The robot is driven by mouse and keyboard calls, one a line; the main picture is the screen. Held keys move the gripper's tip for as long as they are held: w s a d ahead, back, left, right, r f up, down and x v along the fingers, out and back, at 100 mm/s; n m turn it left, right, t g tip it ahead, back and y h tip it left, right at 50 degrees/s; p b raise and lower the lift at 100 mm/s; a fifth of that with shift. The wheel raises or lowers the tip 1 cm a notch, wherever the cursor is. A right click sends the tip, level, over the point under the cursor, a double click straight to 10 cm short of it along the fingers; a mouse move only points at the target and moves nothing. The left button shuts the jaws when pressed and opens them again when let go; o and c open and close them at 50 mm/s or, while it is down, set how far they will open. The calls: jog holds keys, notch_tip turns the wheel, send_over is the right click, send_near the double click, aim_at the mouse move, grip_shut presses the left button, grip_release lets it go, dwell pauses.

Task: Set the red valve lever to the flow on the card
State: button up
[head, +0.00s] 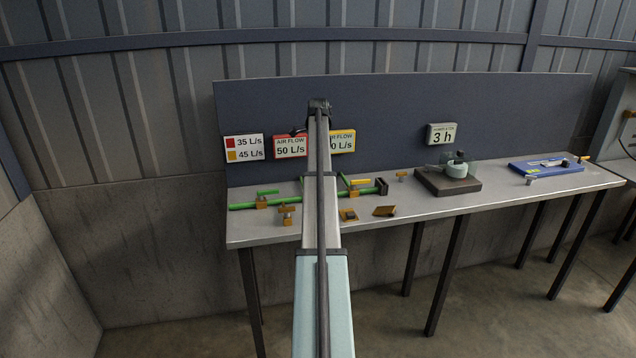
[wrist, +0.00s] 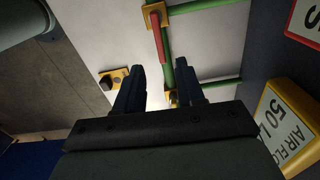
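The flow card (head: 244,148) on the back panel at left pairs a red square with 35 L/s and a yellow square with 45 L/s. The red valve lever (wrist: 157,37) shows in the wrist view on a yellow-orange valve body (wrist: 155,13), lying roughly along a green pipe (wrist: 169,50). In the head view my arm hides it. My gripper (wrist: 160,70) is open and empty, its fingers apart, with the lever beyond the fingertips. A red air flow display (head: 290,146) reads 50 L/s. A yellow display (wrist: 286,127) also reads 50 in the wrist view.
The green pipework (head: 242,206) runs along the bench (head: 455,207), with a yellow lever (head: 361,181) at right. Small orange-brown parts (head: 384,211) lie in front. A dark-based device (head: 447,181) and a blue board (head: 546,167) stand farther right. The back panel (head: 390,110) bounds the bench.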

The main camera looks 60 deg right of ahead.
notch_tip(320, 180, down, 8)
jog(key=shift+r, duration=0.1)
dwell(0.4)
grip_shut()
dwell(0.6)
